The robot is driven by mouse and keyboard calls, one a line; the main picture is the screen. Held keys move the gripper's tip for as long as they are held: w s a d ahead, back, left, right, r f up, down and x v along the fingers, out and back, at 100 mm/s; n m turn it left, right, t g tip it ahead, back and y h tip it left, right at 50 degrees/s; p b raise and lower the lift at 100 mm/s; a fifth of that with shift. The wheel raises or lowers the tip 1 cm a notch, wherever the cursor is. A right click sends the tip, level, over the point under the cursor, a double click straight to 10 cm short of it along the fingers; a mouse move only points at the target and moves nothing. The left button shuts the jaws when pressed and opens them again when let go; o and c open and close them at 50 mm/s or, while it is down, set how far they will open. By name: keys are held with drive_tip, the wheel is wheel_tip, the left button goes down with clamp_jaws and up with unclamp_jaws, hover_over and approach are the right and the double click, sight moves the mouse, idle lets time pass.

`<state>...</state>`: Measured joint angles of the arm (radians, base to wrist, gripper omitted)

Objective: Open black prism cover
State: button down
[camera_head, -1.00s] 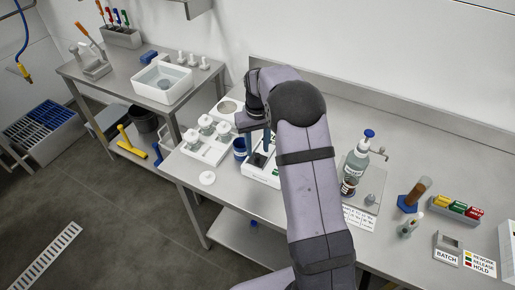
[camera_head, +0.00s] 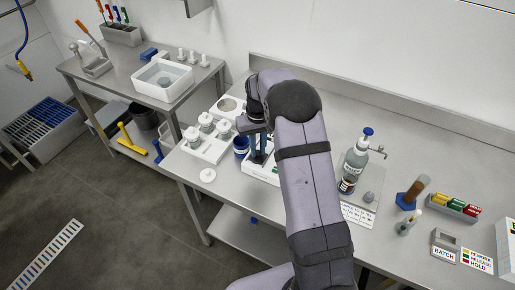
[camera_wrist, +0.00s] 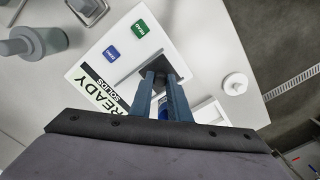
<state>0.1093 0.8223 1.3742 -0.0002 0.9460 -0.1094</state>
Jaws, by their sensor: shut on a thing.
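A white refractometer-like device (camera_wrist: 92,62) lies under my gripper in the wrist view. It carries a "READY SOLIDS" display, a green button (camera_wrist: 140,27) and a blue button (camera_wrist: 111,53). The black prism cover (camera_wrist: 140,66) shows as a dark grey flat piece at my fingertips, partly hidden by them. My gripper (camera_wrist: 161,76) is shut on the cover, its two blue-grey fingers close together. In the head view my gripper (camera_head: 258,158) reaches down to the device (camera_head: 266,173), which my arm partly hides.
A round white lid (camera_head: 208,175) lies near the table's front edge. A pump bottle (camera_head: 358,153) stands to the right.

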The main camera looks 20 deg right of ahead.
drive_tip(key=shift+w+d, duration=1.9)
drive_tip(key=shift+w, duration=0.05)
drive_tip(key=c, duration=1.7)
unclamp_jaws()
drive_tip(key=shift+o, duration=0.3)
wheel_tip(320, 180, up, 8)
drive_tip(key=b, duration=0.2)
drive_tip(key=shift+f, duration=0.25)
drive_tip(key=shift+s, duration=0.1)
